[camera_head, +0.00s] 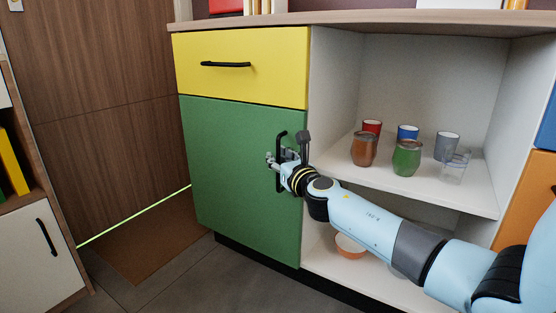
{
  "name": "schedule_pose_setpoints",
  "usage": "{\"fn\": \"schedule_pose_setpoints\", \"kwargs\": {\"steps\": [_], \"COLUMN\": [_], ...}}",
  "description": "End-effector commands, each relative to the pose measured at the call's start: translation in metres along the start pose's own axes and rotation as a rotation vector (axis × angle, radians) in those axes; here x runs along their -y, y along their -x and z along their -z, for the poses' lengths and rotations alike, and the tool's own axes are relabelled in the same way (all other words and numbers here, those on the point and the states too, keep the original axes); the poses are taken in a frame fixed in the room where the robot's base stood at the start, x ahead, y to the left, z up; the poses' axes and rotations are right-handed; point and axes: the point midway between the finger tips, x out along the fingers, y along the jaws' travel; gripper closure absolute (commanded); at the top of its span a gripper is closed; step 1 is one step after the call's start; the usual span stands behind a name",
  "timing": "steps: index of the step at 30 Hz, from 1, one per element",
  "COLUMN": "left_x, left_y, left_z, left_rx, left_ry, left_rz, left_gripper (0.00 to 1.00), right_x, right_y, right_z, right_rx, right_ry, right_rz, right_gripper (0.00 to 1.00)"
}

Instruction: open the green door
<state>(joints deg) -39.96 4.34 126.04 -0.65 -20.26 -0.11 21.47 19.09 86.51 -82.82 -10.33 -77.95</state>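The green door (230,175) is shut, flush under a yellow drawer (240,75) at the left of the cabinet. Its black vertical handle (282,141) is near the door's right edge. My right gripper (274,160) is at this handle, its fingers around or just beside the lower part. The fingers are small and partly merged with the handle, so I cannot tell whether they are closed on it. My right arm comes in from the lower right. My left gripper is not in view.
Open shelves right of the door hold several cups, including a green cup (407,158) and a brown cup (364,149), with an orange bowl (350,247) below. A white cabinet (35,250) stands at far left. Floor before the green door is clear.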

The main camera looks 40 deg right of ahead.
Motion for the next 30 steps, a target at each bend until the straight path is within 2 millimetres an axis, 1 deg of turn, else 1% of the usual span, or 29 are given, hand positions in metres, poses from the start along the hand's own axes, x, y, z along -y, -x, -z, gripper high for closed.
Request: {"fn": "schedule_pose_setpoints", "kwargs": {"steps": [8,10,13,14,30], "left_x": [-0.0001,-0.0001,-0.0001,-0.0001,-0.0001], "left_y": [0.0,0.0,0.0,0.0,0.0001], "left_z": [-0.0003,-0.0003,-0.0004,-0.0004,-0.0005], "left_rx": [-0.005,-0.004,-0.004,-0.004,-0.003], "left_ry": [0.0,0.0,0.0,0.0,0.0], "left_rz": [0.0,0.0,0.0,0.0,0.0], "left_gripper": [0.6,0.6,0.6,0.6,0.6], "right_x": [-0.0001,-0.0001,0.0,0.0,-0.0006], "right_y": [-0.0025,-0.0024,-0.0023,-0.0023,-0.0023], "right_z": [-0.0006,-0.0005,-0.0004,-0.0004,0.0001], "right_rx": [0.001,0.001,0.0,0.0,0.0], "right_ry": [-0.001,-0.001,-0.001,-0.001,-0.002], "right_rz": [0.0,0.0,0.0,0.0,0.004], "right_gripper": [0.79,0.86,0.99,1.0,1.0]}}
